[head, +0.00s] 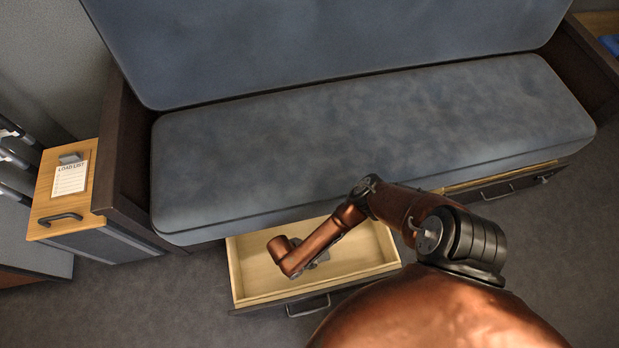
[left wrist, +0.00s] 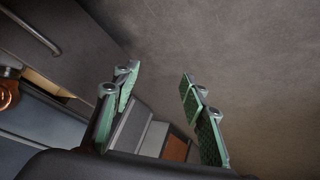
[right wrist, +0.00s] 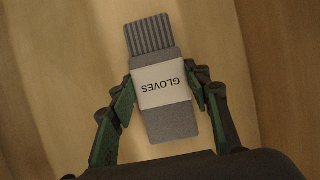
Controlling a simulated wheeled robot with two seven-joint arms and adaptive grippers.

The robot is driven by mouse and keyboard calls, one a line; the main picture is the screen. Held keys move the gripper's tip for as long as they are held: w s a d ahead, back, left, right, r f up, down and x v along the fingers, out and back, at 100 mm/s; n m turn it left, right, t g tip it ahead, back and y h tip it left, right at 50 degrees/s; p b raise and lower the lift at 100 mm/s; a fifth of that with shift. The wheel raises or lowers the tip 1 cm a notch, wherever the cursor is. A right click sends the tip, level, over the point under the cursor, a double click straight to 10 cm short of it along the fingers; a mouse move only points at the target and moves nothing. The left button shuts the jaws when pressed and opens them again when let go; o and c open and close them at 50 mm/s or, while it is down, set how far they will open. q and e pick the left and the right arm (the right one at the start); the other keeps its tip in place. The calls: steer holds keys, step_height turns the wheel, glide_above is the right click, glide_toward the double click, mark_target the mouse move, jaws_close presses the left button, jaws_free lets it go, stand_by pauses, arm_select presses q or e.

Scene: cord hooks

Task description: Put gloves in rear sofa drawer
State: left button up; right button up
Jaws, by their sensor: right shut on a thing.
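The gloves (right wrist: 165,88) are a grey folded bundle with a ribbed end and a white band reading GLOVES, seen in the right wrist view. My right gripper (right wrist: 165,98) is shut on them, a finger on each side of the band. In the head view, my right arm reaches down into the open sofa drawer (head: 245,268), a pale wooden box under the sofa's front. The wrist hides most of the gripper and gloves there. The right wrist view shows bare wood below the gloves; their exact height above it is unclear. My left gripper (left wrist: 163,98) is open and empty.
The blue-grey sofa (head: 350,140) overhangs the drawer's back. A second drawer (head: 500,185) at the right is slightly open. A wooden side cabinet (head: 65,190) with a load list stands at the left. The drawer's left part is clear.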

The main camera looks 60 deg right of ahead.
arm_select(q)
steer(key=shift+f, duration=0.1)
arm_select(e)
steer(key=o, duration=1.2)
steer(key=shift+r, duration=0.35)
steer(key=p+v, duration=0.4)
steer(key=v, duration=0.2)
steer(key=shift+w+a+r, duration=0.1)
steer(key=shift+w+r, duration=0.05)
arm_select(q)
steer(key=s+a+r+g+p, duration=0.2)
steer(key=s+r+g, duration=0.2)
steer(key=r, duration=0.5)
steer(key=shift+s+r+g+y, duration=0.3)
steer(key=shift+s+r+y, duration=0.05)
steer(key=shift+s+y, duration=0.05)
arm_select(e)
steer(key=shift+v, duration=2.55)
steer(key=shift+a, duration=0.15)
